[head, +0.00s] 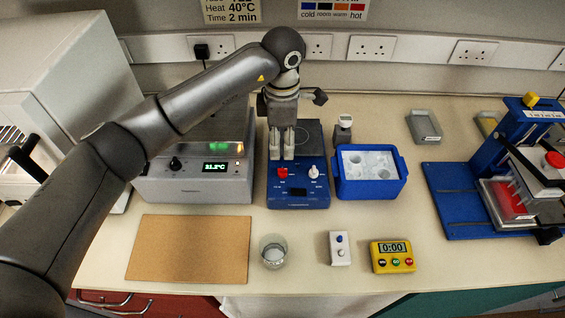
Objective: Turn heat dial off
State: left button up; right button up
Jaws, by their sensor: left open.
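A blue hotplate unit (298,197) stands at the middle of the bench with a dark top plate (311,138). Its sloped front carries a red dial (283,172) on the left and a white dial (314,171) on the right. Labels by the dials are too small to read. My left gripper (281,157) points down just behind and above the red dial, with its fingers over the unit. It is open and empty; whether the fingertips touch the unit I cannot tell. My right gripper is out of view.
Left of the hotplate is a grey unit (196,188) with a lit display and black knob. A blue ice tub (371,188) stands close on the right. In front are a cork mat (188,250), glass beaker (273,252), small white box (340,248) and yellow timer (392,257).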

aim_at(283, 169)
pick_arm(q)
notch_tip(283, 169, down, 9)
jog(key=p, duration=0.3)
jog(key=shift+r, duration=0.2)
jog(key=shift+s+d+f, duration=0.1)
jog(key=shift+f, duration=0.55)
grip_shut()
